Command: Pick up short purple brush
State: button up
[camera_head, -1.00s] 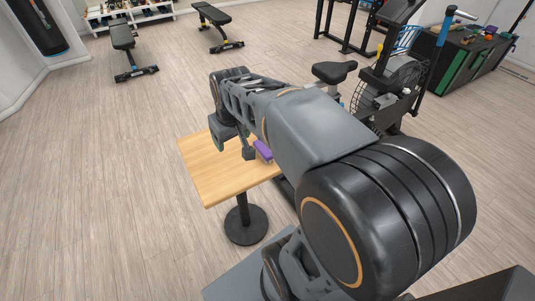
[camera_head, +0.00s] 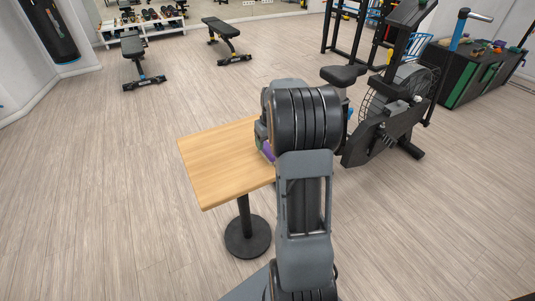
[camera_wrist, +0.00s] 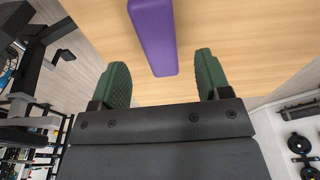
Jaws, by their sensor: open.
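In the head view a small bit of the purple brush (camera_head: 267,150) shows at the table's right side. My arm hides the rest of it, and my fingers are mostly hidden there too.
The table (camera_head: 215,165) stands on one black post with a round base (camera_head: 248,235); its left part is bare. An exercise bike (camera_head: 385,110) stands close behind and right. Two benches (camera_head: 140,60) are farther back. The floor at left is clear.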

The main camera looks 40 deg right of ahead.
aim_at(268, 148)
jog(key=shift+w+f, duration=0.2)
jog(key=shift+f, duration=1.3)
jog(key=shift+w+f, duration=0.2)
jog(key=shift+f, duration=1.3)
jog(key=c, duration=1)
jog(key=shift+c, duration=0.2)
jog(key=shift+r, duration=0.1)
